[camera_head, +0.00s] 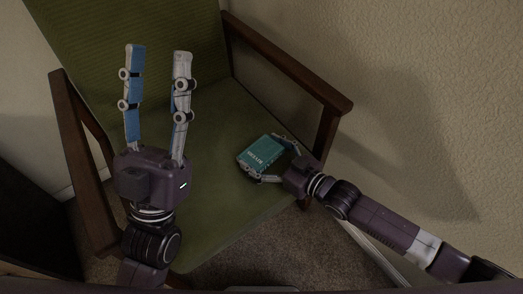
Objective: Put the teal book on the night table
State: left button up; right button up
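The teal book (261,152) is a small book with pale lettering on its cover, at the right side of the green chair seat (222,125). My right gripper (271,158) comes in from the right with its fingers around the book, one at the far edge and one at the near edge. I cannot tell whether the fingers press on the book or whether it is lifted off the seat. My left gripper (155,50) is open and empty, its blue-padded fingers pointing up over the left of the chair. I cannot identify a night table.
The chair has wooden armrests at the right (290,65) and left (78,130), close to my arms. A textured wall (430,80) stands to the right. A dark piece of furniture (25,215) is at the lower left. Brown carpet (270,245) lies in front.

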jog(key=o, duration=0.4)
